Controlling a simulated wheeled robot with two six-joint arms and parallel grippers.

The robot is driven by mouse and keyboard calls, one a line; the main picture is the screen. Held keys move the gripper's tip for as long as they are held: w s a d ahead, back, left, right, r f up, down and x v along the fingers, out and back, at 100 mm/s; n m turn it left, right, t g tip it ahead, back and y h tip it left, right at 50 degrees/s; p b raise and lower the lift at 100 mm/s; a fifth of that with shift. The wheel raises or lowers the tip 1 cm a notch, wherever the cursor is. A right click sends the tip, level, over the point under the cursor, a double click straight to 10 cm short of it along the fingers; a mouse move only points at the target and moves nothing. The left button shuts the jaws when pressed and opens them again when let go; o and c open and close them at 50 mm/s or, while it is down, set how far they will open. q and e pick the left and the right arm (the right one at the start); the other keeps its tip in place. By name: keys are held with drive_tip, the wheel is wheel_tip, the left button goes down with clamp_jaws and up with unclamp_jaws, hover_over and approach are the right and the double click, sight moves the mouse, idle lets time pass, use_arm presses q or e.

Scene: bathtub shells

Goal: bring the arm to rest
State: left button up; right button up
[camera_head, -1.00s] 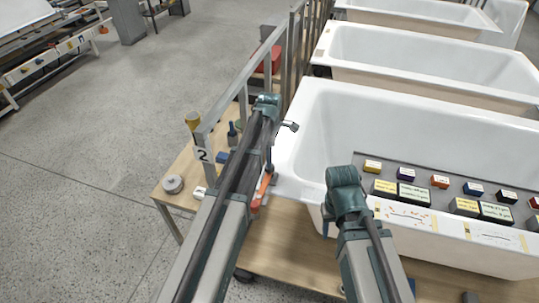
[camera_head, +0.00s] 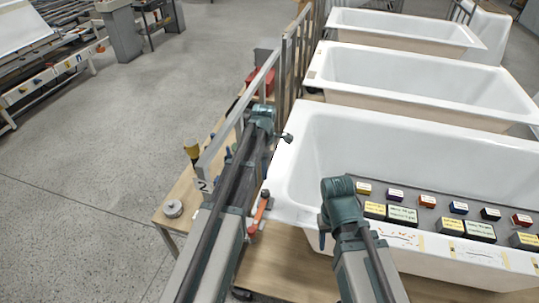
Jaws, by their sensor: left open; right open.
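My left arm comes in from the lower left and reaches up over the wooden bench; its gripper (camera_head: 285,138) is at the far end, by the left rim of the nearest tub. Its fingers show only small there, with nothing seen in them. My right arm rises from the bottom middle and bends at a teal joint over the front left corner of the nearest white bathtub shell (camera_head: 440,140). The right gripper (camera_head: 322,236) shows as a small part below that joint, mostly hidden, and nothing is seen in it.
A dark strip with several small coloured boxes (camera_head: 402,215) lies along the tub's front. A metal rail (camera_head: 240,105) runs beside the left arm. Open floor (camera_head: 90,150) is at left.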

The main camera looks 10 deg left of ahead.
use_arm(q)
drive_tip(key=shift+s, duration=0.1)
drive_tip(key=s+d+f+m+b, duration=0.1)
drive_tip(key=s+d+m, duration=0.3)
drive_tip(key=s+m, duration=0.4)
drive_tip(key=s+d+f+m+b, duration=0.1)
drive_tip(key=s+d+m, duration=0.4)
drive_tip(key=s+m, duration=0.3)
drive_tip(key=s+d+f+m+y+b, duration=0.1)
drive_tip(key=s+d+m, duration=0.3)
drive_tip(key=s+m, duration=0.4)
drive_tip(key=shift+d+m, duration=0.3)
drive_tip(key=shift+d, duration=0.05)
